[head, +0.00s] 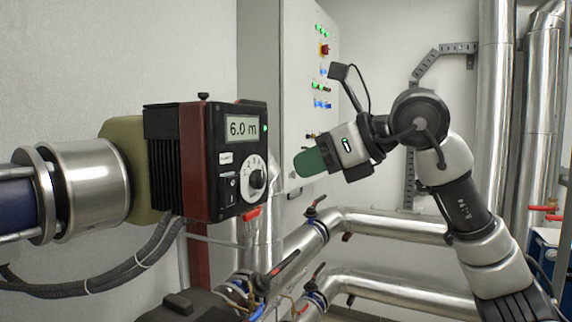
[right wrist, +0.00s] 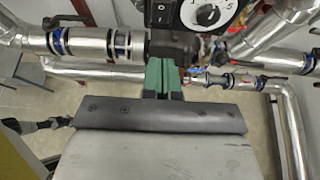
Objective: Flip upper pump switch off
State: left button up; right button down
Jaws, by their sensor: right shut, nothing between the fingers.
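The upper pump's control box (head: 225,160) is at centre left in the head view, with a lit display (head: 241,129) reading 6.0 m and a green light beside it. Its black rocker switch (head: 230,188) sits low on the front face, left of the dial (head: 257,179). In the right wrist view the switch (right wrist: 162,10) shows at the top edge, next to the white dial (right wrist: 205,12). My right gripper (head: 297,164) has its green fingers closed and empty, to the right of the box and apart from it. Its fingertips (right wrist: 162,62) point towards the box below the switch.
A grey cabinet (head: 298,60) with lights and a red knob stands behind. Silver pipes (head: 400,226) with valve handles run below and to the right. A black cable (head: 95,285) hangs under the pump. Free air lies between the box and my right fingers.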

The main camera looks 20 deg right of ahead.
jog(key=p, duration=0.4)
send_near(233, 182)
notch_tip(233, 182, down, 3)
jog(key=w+a, duration=0.2)
jog(key=shift+w+a+r+p, duration=0.1)
jog(key=shift+w+a+p, duration=0.55)
jog(key=shift+w, duration=0.35)
jog(key=shift+w+a, duration=0.4)
jog(key=shift+w, duration=0.1)
jog(key=shift+s, duration=0.15)
